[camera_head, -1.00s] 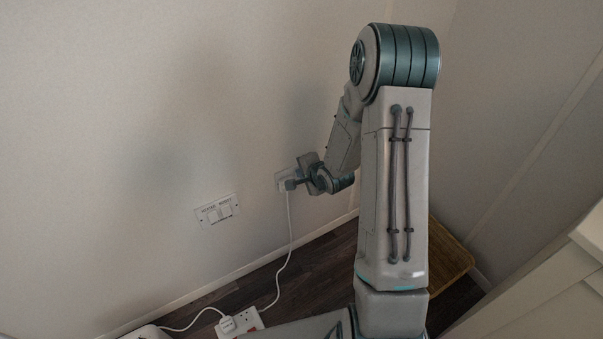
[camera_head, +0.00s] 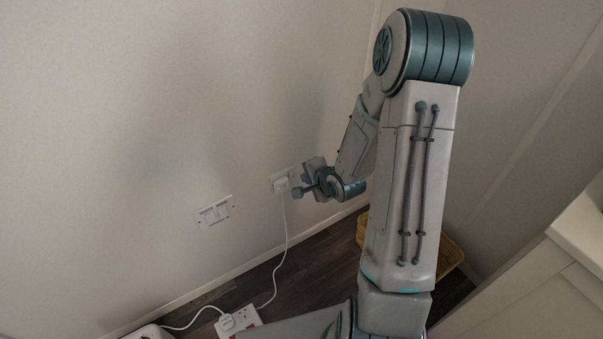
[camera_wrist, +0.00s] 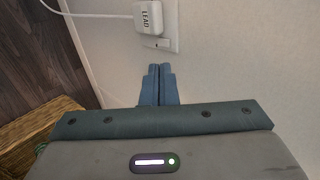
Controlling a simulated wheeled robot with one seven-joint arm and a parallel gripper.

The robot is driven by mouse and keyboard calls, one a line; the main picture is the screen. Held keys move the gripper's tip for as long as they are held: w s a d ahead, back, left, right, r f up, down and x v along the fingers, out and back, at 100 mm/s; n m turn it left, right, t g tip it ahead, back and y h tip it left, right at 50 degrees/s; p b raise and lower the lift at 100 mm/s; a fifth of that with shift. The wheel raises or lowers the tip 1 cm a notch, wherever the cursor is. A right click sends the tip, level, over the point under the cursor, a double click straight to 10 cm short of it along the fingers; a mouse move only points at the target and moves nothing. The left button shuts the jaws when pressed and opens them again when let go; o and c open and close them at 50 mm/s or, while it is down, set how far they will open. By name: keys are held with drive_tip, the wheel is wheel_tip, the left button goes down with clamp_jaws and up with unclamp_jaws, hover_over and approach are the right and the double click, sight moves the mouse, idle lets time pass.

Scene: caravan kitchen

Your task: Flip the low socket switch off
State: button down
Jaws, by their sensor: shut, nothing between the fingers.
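The low wall socket (camera_head: 285,181) is a white plate with a white plug (camera_head: 281,185) in it and a white cable hanging down. In the wrist view the plug (camera_wrist: 149,17) reads "LEAD", and the socket plate (camera_wrist: 172,25) shows a small switch (camera_wrist: 162,43) beside the plug's lower edge. I cannot tell the switch's position. My gripper (camera_head: 298,191) is close to the socket's right side in the head view. In the wrist view my gripper (camera_wrist: 157,70) has its fingers together and empty, just below the plate, with a small gap showing.
A double switch plate (camera_head: 214,212) is on the wall to the left. A white power strip (camera_head: 240,320) with a plug lies on the dark floor. A wicker basket (camera_head: 452,250) stands behind my arm. A white cabinet (camera_head: 560,260) is at the right.

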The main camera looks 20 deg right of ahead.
drive_tip(key=v, duration=0.2)
drive_tip(key=p+v, duration=0.1)
drive_tip(key=r+v, duration=0.1)
drive_tip(key=v, duration=0.1)
drive_tip(key=shift+w+r+p, duration=0.1)
drive_tip(key=shift+r+p, duration=0.05)
drive_tip(key=shift+p, duration=0.25)
drive_tip(key=s+d+r+n+g+h+p, duration=0.15)
drive_tip(key=s+r+n+p, duration=0.35)
drive_tip(key=r, duration=0.6)
drive_tip(key=s+r+n+g+h+p, duration=0.1)
drive_tip(key=r+n+g+h+p, duration=0.15)
drive_tip(key=r+p, duration=0.75)
drive_tip(key=s+a+r+n+g+p, duration=0.1)
drive_tip(key=s+a+r+n+p, duration=0.1)
drive_tip(key=s+r, duration=0.4)
drive_tip(key=s+a+r+n+g+y+p, duration=0.1)
drive_tip(key=s+a+r+n+p, duration=0.2)
drive_tip(key=r, duration=1.1)
drive_tip(key=s+n+p, duration=0.2)
drive_tip(key=s, duration=0.2)
drive_tip(key=shift+a+r+g, duration=0.2)
drive_tip(key=shift+r+g, duration=0.05)
drive_tip(key=shift+g, duration=0.05)
drive_tip(key=shift+s, duration=0.1)
